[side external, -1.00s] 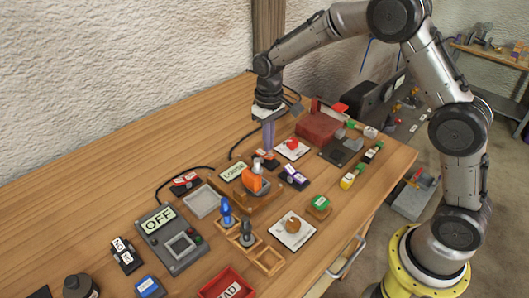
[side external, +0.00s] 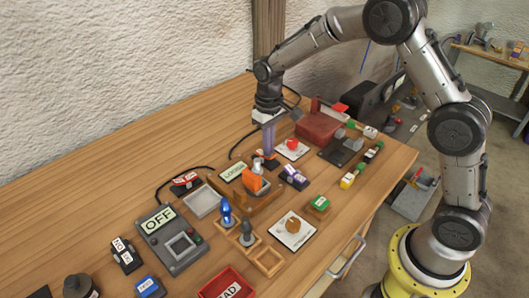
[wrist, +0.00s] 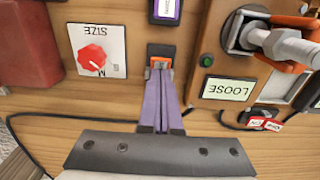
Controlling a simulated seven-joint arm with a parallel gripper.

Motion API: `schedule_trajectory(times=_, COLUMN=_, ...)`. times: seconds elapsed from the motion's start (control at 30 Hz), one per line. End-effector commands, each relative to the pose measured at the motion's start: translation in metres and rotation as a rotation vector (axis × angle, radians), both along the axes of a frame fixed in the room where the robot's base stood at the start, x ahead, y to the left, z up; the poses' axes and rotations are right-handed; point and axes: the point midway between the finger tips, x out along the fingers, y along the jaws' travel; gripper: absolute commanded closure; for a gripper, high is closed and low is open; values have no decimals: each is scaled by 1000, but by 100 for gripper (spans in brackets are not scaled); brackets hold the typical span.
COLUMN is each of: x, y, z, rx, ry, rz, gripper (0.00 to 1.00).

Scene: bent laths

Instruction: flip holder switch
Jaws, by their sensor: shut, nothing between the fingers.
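My gripper (wrist: 160,70) is shut and empty, its purple fingers together and pointing down. Its tips are at the near edge of a small orange-topped switch (wrist: 160,51) on a dark base; I cannot tell whether they touch it. In the side view the gripper (side external: 270,153) partly hides this switch. Beside it, the wooden holder (side external: 258,201) carries an orange clamp (side external: 253,182) around a grey metal part. The holder's display (wrist: 227,88) reads LOOSE in the wrist view, with a green button (wrist: 206,60) near it.
A white SIZE plate with a red knob (wrist: 91,57) and a purple-labelled switch (wrist: 166,9) are close to the fingers. A red-labelled switch (wrist: 262,122) lies near the holder. A grey OFF box (side external: 171,240) stands at the front left. The back left tabletop is clear.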

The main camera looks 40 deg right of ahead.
Motion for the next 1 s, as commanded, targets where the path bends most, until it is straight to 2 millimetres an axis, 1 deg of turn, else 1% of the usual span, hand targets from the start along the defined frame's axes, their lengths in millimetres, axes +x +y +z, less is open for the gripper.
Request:
schedule_trajectory(times=0.7, x=0, y=0, z=-10, rx=0, ry=1, rz=0, gripper=100)
schedule_trajectory(times=0.87, x=0, y=0, z=-6, rx=0, ry=0, rz=0, gripper=100)
schedule_trajectory(times=1.0, x=0, y=0, z=4, rx=0, ry=-1, rz=0, gripper=100)
